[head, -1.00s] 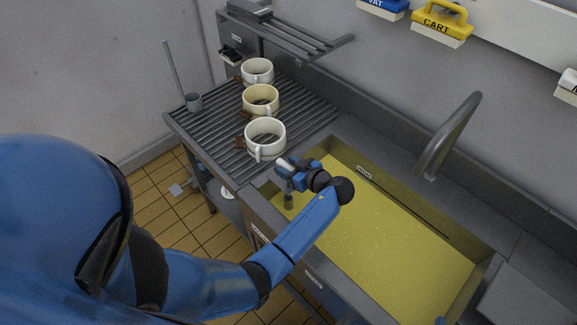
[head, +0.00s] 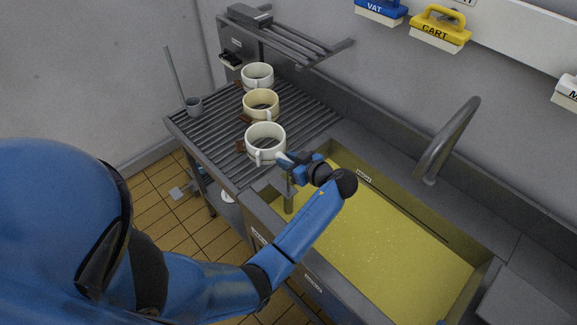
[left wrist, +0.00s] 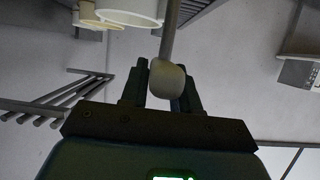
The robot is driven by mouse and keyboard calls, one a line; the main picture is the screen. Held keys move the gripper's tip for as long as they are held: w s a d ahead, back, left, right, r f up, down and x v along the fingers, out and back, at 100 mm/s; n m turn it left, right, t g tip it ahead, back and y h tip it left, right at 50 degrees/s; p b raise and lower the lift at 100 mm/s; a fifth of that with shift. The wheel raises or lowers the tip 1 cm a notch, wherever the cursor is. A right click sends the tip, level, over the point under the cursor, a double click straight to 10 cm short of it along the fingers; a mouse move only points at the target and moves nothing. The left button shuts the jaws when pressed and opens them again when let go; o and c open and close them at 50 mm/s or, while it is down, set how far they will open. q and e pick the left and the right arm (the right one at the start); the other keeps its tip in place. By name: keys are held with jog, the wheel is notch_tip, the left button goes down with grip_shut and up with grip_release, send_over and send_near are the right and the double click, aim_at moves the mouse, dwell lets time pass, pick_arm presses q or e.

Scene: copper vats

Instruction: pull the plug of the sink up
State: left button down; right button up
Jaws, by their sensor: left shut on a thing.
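The sink (head: 487,283) holds yellow liquid, and its near left corner lies below my left gripper (head: 288,162). The plug is a grey upright pipe (head: 289,198) that stands out of the liquid there. My left gripper is shut on the plug's top, which it partly hides in the head view. In the left wrist view, a pale rounded knob (left wrist: 167,79) sits between the jaws (left wrist: 165,88), with the grey rod running away from it. The plug's lower end is hidden.
A white mug (head: 265,139) stands close behind my left gripper on the ribbed drainboard (head: 212,146), with a cream mug (head: 261,103) and another white mug (head: 257,75) beyond. A curved tap (head: 447,140) rises at the sink's back. A rack (head: 300,45) hangs above the drainboard.

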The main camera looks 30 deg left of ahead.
pick_arm(q)
jog(key=shift+w+r, duration=0.1)
jog(key=shift+r, duration=0.15)
jog(key=c, duration=1.1)
grip_release()
jog(key=shift+r, duration=0.1)
jog(key=shift+o, duration=0.9)
jog(key=shift+d, duration=0.1)
jog(key=shift+d, duration=0.25)
jog(key=b+v, duration=0.3)
jog(key=v, duration=0.7)
jog(key=shift+s, duration=0.25)
